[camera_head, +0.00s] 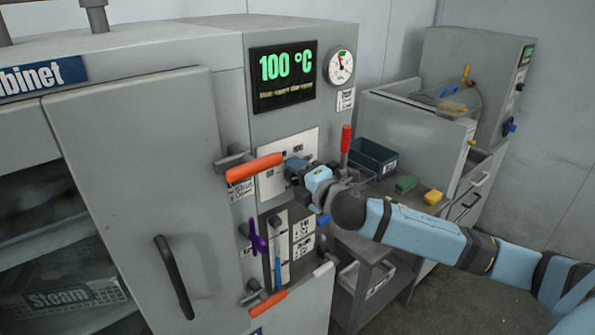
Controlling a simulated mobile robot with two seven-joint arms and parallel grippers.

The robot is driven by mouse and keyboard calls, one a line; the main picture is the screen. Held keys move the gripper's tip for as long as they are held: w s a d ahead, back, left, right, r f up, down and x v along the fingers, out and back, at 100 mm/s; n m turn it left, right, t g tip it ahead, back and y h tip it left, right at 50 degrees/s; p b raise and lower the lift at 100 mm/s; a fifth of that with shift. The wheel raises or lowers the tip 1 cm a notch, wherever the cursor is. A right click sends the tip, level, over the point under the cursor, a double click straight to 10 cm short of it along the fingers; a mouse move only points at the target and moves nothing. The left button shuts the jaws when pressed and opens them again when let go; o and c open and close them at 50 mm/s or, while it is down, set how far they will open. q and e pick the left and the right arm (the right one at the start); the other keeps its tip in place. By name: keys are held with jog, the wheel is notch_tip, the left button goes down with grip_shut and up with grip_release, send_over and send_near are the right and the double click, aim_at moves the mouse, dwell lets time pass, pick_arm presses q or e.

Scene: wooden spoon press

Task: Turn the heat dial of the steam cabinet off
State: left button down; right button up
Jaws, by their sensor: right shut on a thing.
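The steam cabinet (140,140) fills the left side, with a blue label and a tall door. Its display (284,77) reads 100 °C in green, and a round gauge (340,67) sits to the right of it. Below the display is a pale control plate (270,187). My right gripper (294,166) reaches this plate from the right and is shut on the heat dial, which the gripper hides. The dial's pointer and setting cannot be read. My left gripper is not in view.
An orange-handled latch (255,167) sticks out just left of my right gripper. A purple handle (257,238) and a lower orange handle (268,303) are below. A red-handled lever (346,140), a dark blue bin (373,158), green block (406,184) and yellow block (433,197) are to the right.

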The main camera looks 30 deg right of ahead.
dwell(0.3)
jog(key=o, duration=0.9)
jog(key=shift+s, duration=0.1)
jog(key=shift+s, duration=0.2)
jog(key=shift+s+d+b, duration=0.15)
jog(key=shift+s+b, duration=0.4)
jog(key=shift+s, duration=1.65)
jog(key=shift+s+d+b, duration=0.2)
jog(key=shift+s+b, duration=0.35)
jog(key=shift+s, duration=1.65)
jog(key=shift+s+d+b, duration=0.15)
jog(key=shift+s+b, duration=0.4)
jog(key=shift+s, duration=1.65)
